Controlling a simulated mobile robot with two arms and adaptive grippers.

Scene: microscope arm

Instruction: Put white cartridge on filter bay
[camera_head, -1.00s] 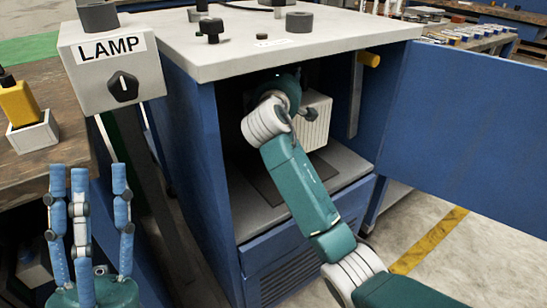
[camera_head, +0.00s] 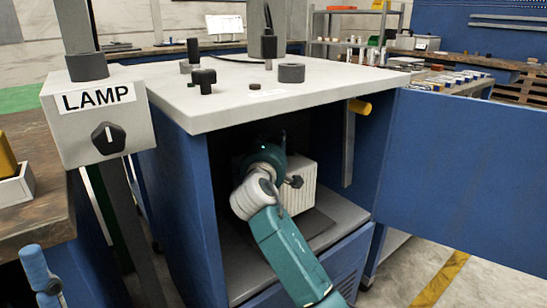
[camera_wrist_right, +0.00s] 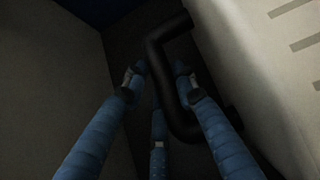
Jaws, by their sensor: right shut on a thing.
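In the right wrist view, my right fingers (camera_wrist_right: 158,82) are around the cartridge's black handle (camera_wrist_right: 166,80), with the slotted cartridge wall (camera_wrist_right: 285,60) at right. My left gripper (camera_head: 40,272) shows only in part at bottom left.
The cabinet's blue door (camera_head: 470,165) stands open to the right, with a yellow knob (camera_head: 359,106) near the opening. The lamp box (camera_head: 98,118) and a wooden bench (camera_head: 40,190) are at left. The cabinet's top (camera_head: 240,95) is overhead, close above the arm.

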